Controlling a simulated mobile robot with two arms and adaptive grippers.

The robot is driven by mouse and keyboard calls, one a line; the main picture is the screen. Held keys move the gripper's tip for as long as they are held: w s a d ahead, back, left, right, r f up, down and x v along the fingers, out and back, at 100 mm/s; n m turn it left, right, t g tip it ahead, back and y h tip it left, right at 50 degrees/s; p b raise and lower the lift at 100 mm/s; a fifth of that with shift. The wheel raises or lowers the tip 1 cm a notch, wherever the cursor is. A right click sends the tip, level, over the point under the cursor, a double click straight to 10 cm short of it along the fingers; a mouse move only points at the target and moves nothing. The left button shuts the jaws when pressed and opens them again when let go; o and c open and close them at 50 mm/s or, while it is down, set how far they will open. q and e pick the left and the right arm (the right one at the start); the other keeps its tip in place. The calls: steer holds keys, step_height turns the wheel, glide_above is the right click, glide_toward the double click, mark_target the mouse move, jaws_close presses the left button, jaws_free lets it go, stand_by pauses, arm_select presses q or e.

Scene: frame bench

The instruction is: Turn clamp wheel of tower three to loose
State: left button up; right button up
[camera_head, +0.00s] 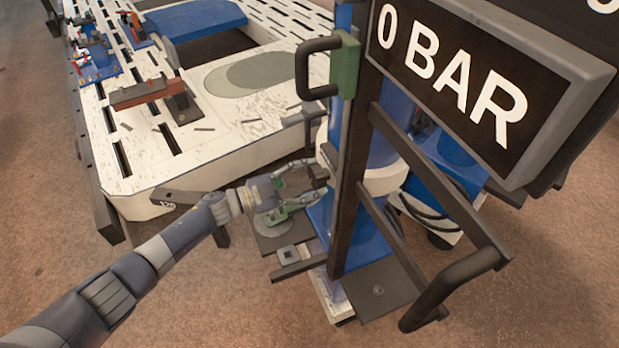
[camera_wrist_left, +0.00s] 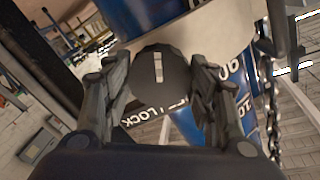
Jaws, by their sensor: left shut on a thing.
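The clamp wheel (camera_wrist_left: 160,88) is a dark round knob with a white mark across its face. In the left wrist view the mark runs nearly upright. My left gripper (camera_wrist_left: 161,92) is shut on the wheel, with one finger on each side of its rim. A dark label (camera_wrist_left: 153,110) partly hidden behind the wheel shows the letters LOCK. In the head view my left gripper (camera_head: 312,183) reaches in from the left against the blue tower (camera_head: 384,135); the wheel is mostly hidden there by the fingers. My right gripper is not in view.
A dark post and rail frame (camera_head: 348,190) stands in front of the tower, with a sign (camera_head: 455,75) reading 0 BAR. A white slotted bench (camera_head: 150,160) lies to the left. In the left wrist view a chain (camera_wrist_left: 271,100) hangs right of the gripper.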

arm_select(q)
steer(key=o, duration=1.1)
steer(key=shift+w, duration=0.1)
steer(key=shift+c, duration=0.2)
steer(key=v, duration=1.2)
steer(key=shift+f, duration=0.1)
